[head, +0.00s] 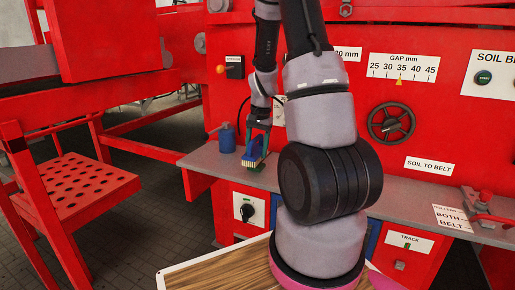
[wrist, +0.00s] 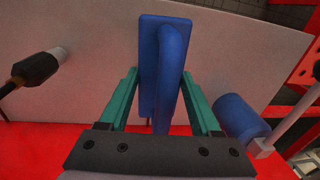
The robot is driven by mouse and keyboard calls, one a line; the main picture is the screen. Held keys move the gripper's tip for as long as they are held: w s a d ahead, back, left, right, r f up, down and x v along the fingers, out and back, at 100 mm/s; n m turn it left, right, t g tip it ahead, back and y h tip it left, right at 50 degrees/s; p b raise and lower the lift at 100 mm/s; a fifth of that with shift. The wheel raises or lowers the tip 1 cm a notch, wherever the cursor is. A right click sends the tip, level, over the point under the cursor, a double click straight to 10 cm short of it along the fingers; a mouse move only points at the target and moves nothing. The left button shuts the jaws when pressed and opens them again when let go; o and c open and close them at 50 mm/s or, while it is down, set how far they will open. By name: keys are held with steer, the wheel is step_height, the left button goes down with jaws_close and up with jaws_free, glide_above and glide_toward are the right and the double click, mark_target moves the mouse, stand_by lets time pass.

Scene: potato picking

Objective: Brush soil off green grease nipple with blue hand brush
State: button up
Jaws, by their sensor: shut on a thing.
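My gripper (wrist: 160,106) is shut on the blue hand brush (wrist: 150,60), with its teal fingers on either side of the brush's handle. In the head view the brush (head: 254,147) hangs below the gripper, its pale bristles pointing down close to the grey shelf. A small dark green patch (head: 257,168) shows right under the bristles; it may be the green grease nipple, but it is mostly covered. I cannot tell whether the bristles touch it or whether soil is on it. In the wrist view the brush hides what lies beneath it.
A blue cylinder (head: 227,137) stands on the grey shelf (head: 213,158) just left of the brush; it is close to the right finger in the wrist view (wrist: 240,117). The red machine panel with a handwheel (head: 391,123) rises behind. A perforated red step (head: 75,185) is at left.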

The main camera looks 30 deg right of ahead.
steer(key=shift+s+a, duration=0.45)
steer(key=shift+a, duration=0.05)
steer(key=shift+w+d, duration=1.3)
steer(key=shift+d, duration=0.25)
steer(key=shift+s+a, duration=1.35)
steer(key=shift+a, duration=0.25)
steer(key=shift+w+d+r, duration=0.1)
steer(key=shift+w+d, duration=0.6)
steer(key=shift+d, duration=0.1)
steer(key=shift+w+d, duration=0.65)
steer(key=shift+d, duration=0.1)
steer(key=shift+s+a+f, duration=0.2)
steer(key=shift+s+a, duration=1.05)
steer(key=shift+a, duration=0.2)
steer(key=shift+s+a, duration=0.1)
jaws_close()
steer(key=shift+w+d, duration=1.35)
steer(key=shift+d, duration=0.2)
steer(key=shift+s+a+r, duration=0.1)
steer(key=shift+s+a, duration=0.55)
steer(key=shift+a, duration=0.1)
